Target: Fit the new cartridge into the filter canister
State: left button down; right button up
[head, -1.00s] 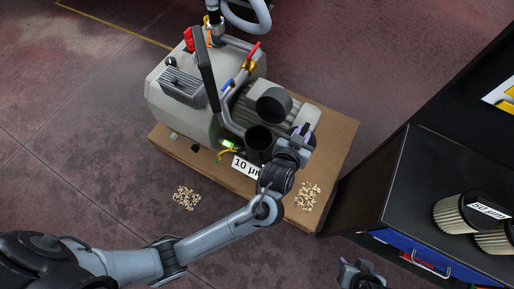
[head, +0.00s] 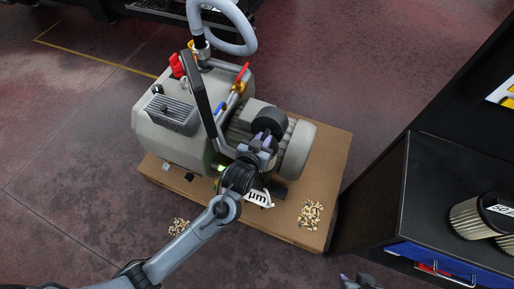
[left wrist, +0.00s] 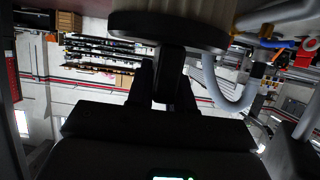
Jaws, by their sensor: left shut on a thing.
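My left gripper (head: 265,142) is over the front of the grey pump (head: 168,135). In the left wrist view its fingers (left wrist: 166,88) are closed on the stem of a dark round disc (left wrist: 168,32), which looks like a lid with a knob. The disc also shows in the head view (head: 270,121), just beyond the fingertips. The filter canister is largely hidden behind my left wrist; its white label (head: 259,197) shows only "µm". Pleated beige cartridges with black caps (head: 482,214) stand on the cabinet at right. My right gripper (head: 360,281) is at the bottom edge, mostly cut off.
The pump stands on a brown board (head: 328,165) with small pale granules (head: 311,214) on it and more on the floor (head: 179,226). A grey hose (head: 222,30) rises behind. The black cabinet (head: 440,180) has a blue drawer (head: 440,259). Floor at left is clear.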

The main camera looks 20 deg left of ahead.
pick_arm(q)
jog(key=shift+w+a+f, duration=0.2)
jog(key=shift+a+f, duration=0.15)
jog(key=shift+a, duration=0.2)
jog(key=shift+w+a+f, duration=0.2)
jog(key=shift+a+f, duration=0.15)
jog(key=shift+a, duration=0.2)
notch_tip(320, 180, down, 4)
jog(key=shift+r+b, duration=0.1)
jog(key=shift+b, duration=1.05)
jog(key=shift+f, duration=0.65)
jog(key=c, duration=1)
grip_release()
jog(key=shift+r, duration=0.1)
